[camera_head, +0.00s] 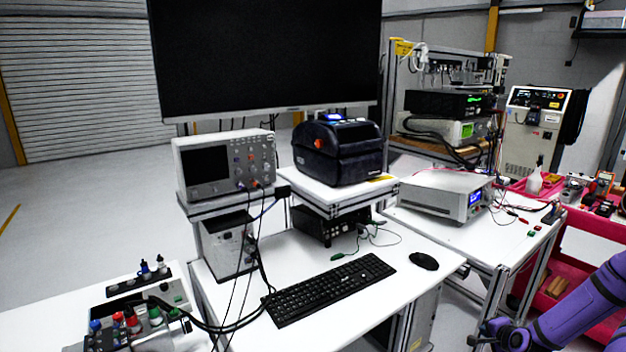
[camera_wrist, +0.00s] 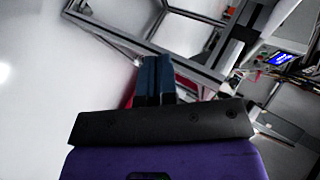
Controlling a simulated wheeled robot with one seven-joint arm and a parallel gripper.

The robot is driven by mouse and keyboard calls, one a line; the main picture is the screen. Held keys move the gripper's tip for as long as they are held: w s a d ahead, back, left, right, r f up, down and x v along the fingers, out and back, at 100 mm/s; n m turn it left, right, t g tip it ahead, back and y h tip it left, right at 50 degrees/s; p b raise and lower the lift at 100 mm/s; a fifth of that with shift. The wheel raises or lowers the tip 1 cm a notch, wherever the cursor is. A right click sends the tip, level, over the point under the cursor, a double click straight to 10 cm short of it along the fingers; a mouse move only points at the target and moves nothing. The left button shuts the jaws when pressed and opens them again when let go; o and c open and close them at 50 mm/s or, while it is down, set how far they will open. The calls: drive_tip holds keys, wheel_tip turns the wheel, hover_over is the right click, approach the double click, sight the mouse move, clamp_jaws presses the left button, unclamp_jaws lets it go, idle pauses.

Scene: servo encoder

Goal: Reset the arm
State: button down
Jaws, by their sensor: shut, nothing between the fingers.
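My arm is purple and shows at the lower right of the head view. My gripper (camera_head: 492,332) is at its end, low and near the bottom edge, to the right of the white desk. In the wrist view the two blue fingers of my gripper (camera_wrist: 154,80) are together with nothing between them. Past the fingers are metal frame legs and pale floor. The gripper looks clear of the frame, though the exact gap cannot be told.
A white desk (camera_head: 300,262) holds a keyboard (camera_head: 328,288) and mouse (camera_head: 424,261). An oscilloscope (camera_head: 226,163) and black printer (camera_head: 338,152) stand on raised shelves. A power supply (camera_head: 440,192) is on the right bench. A red cart (camera_head: 585,262) stands behind my arm.

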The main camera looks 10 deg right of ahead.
drive_tip(key=w+a+r+n+g, duration=0.1)
drive_tip(key=w+a+r+n, duration=0.15)
drive_tip(key=r, duration=0.65)
drive_tip(key=w+a+r+n+g, duration=0.15)
drive_tip(key=a+r+n, duration=0.25)
drive_tip(key=r, duration=0.6)
drive_tip(key=w+a+r+n+g, duration=0.1)
drive_tip(key=a+r+n+g, duration=0.2)
drive_tip(key=r, duration=0.6)
drive_tip(key=s+a+r+n, duration=0.2)
drive_tip(key=s+a+r, duration=0.1)
drive_tip(key=a+r, duration=0.6)
drive_tip(key=s+a+r+n, duration=0.2)
drive_tip(key=s+a+r, duration=0.3)
drive_tip(key=s, duration=0.3)
drive_tip(key=s+a+r+n+y, duration=0.1)
drive_tip(key=s+a+r+n, duration=0.1)
drive_tip(key=s+a+r, duration=0.4)
drive_tip(key=s+a+r+n+y, duration=0.1)
drive_tip(key=s+a+r+n, duration=0.1)
drive_tip(key=s+a+r, duration=0.4)
drive_tip(key=s, duration=0.5)
drive_tip(key=shift+a+r, duration=0.25)
drive_tip(key=shift+a, duration=0.15)
drive_tip(key=shift+s, duration=0.1)
